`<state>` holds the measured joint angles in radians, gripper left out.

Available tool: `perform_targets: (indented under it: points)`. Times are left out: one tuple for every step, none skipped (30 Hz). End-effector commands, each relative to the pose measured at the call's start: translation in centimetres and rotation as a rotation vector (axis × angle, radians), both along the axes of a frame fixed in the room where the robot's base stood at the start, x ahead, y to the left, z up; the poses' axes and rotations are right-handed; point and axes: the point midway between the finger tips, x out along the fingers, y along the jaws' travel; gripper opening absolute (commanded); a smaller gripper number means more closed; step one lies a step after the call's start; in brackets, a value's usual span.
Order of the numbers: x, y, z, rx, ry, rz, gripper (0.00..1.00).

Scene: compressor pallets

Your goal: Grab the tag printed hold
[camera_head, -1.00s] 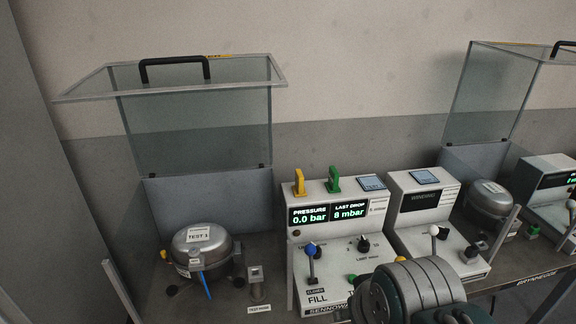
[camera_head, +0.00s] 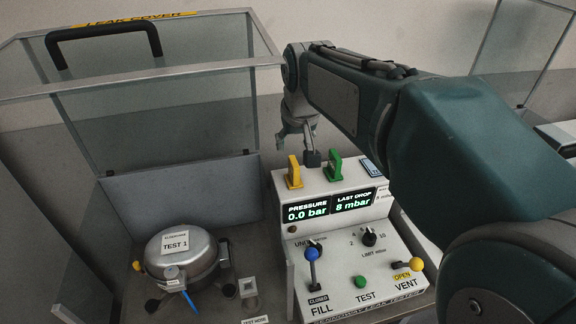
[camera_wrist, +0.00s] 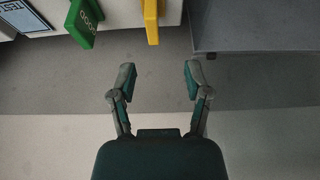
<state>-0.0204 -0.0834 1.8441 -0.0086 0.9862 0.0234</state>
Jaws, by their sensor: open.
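A yellow tag (camera_head: 294,172) and a green tag (camera_head: 335,169) stand upright on top of the leak tester (camera_head: 330,188). The wrist view shows the green tag (camera_wrist: 84,22) at upper left, with lettering that seems to read GOOD, and the yellow tag (camera_wrist: 151,20) at top centre. I cannot read any print on the yellow tag. My gripper (camera_wrist: 160,76) is open and empty, its fingertips apart from both tags, with the yellow tag ahead of the gap. In the head view my gripper (camera_head: 298,138) hangs just above and behind the tags, partly hidden by my arm.
A clear leak cover (camera_head: 180,100) stands raised at left. Below it sit a compressor labelled TEST 1 (camera_head: 185,257) and a small fixture (camera_head: 248,290). A blue-knobbed lever (camera_head: 311,254) and a yellow-knobbed lever (camera_head: 417,265) rise from the tester's front. A blue card (camera_head: 372,168) sits right of the tags.

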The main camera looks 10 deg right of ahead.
Motion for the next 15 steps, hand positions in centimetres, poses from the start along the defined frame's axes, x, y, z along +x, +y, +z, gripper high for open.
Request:
perform_targets:
  points:
    - [0.4,0.0,0.0,0.0,0.002,0.0,0.63]
    - [0.6,0.0,-0.1,0.0,0.003,0.0,0.63]
    - [0.8,0.0,-0.3,0.0,0.004,0.0,0.63]
    - [0.9,0.0,-0.6,-0.001,0.005,0.0,0.63]
    - [1.1,0.1,-0.9,-0.001,0.005,0.0,0.63]
    - [1.3,0.1,-1.5,-0.001,0.006,0.0,0.63]
    - [1.4,0.0,-2.1,-0.001,0.007,0.0,0.63]
    - [1.6,0.0,-2.6,-0.001,0.007,0.0,0.63]
    - [1.9,0.0,-3.2,-0.001,0.007,0.0,0.63]
    - [2.1,0.0,-3.6,-0.001,0.006,0.0,0.63]
    - [2.2,0.0,-4.0,-0.001,0.006,0.0,0.63]
    - [2.4,0.0,-4.5,-0.001,0.006,0.0,0.63]
    - [2.5,0.0,-4.8,-0.001,0.005,0.0,0.63]
    - [2.6,0.0,-5.0,-0.001,0.005,0.0,0.63]
    - [2.7,0.0,-5.2,-0.001,0.004,0.0,0.63]
